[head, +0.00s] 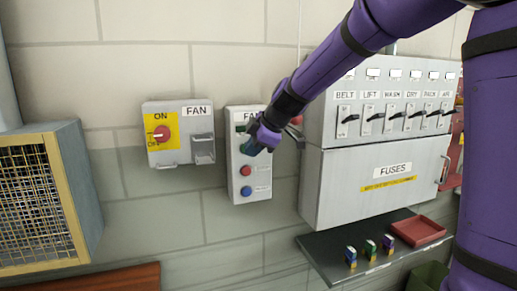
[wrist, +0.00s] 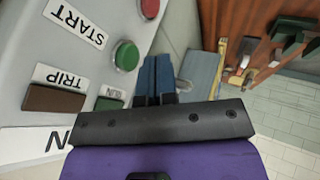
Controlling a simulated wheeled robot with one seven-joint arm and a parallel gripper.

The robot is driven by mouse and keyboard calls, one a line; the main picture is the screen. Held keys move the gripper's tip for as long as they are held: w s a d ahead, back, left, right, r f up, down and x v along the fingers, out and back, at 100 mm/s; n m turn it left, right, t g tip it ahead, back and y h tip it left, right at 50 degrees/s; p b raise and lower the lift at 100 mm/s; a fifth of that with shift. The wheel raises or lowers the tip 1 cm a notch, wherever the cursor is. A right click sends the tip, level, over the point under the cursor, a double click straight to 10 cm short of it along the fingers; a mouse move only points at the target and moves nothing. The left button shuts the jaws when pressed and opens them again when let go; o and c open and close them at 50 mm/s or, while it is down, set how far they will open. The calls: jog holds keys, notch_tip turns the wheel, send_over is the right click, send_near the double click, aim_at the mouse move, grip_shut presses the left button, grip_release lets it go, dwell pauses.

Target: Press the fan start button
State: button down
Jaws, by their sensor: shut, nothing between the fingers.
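The fan control box (head: 251,190), labelled FAN at its top, is a grey panel on the wall with a column of lamps and buttons. In the wrist view the round green button (wrist: 125,55) sits beside the START label (wrist: 73,29). In the head view my gripper covers the green button's place. My gripper (head: 251,148) is in front of the panel's upper middle, with its blue fingers (wrist: 157,78) together and empty. In the wrist view the fingertips are just to the side of the green button, apart from it in the picture; contact cannot be told.
A red button (head: 246,171) and a blue button (head: 246,191) are lower on the panel. The FAN switch box (head: 181,162) with a red knob is at left. The FUSES cabinet (head: 340,190) is at right, above a dark shelf (head: 335,262) with small fuses and a red tray (head: 418,231).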

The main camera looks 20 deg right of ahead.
jog(key=v, duration=1)
jog(key=shift+s, duration=0.45)
jog(key=s+d+f+m+h, duration=0.1)
jog(key=s+f+m, duration=0.1)
jog(key=s+m, duration=0.3)
jog(key=s+d+f+m+h, duration=0.2)
jog(key=s+m, duration=0.4)
jog(key=s, duration=0.8)
jog(key=s+d+f+m+h, duration=0.1)
jog(key=s+m, duration=0.4)
jog(key=s, duration=0.5)
jog(key=shift+s+d+f+m+g+h, duration=0.2)
jog(key=shift+d+f+m+g+h, duration=0.15)
jog(key=shift+d+f, duration=0.4)
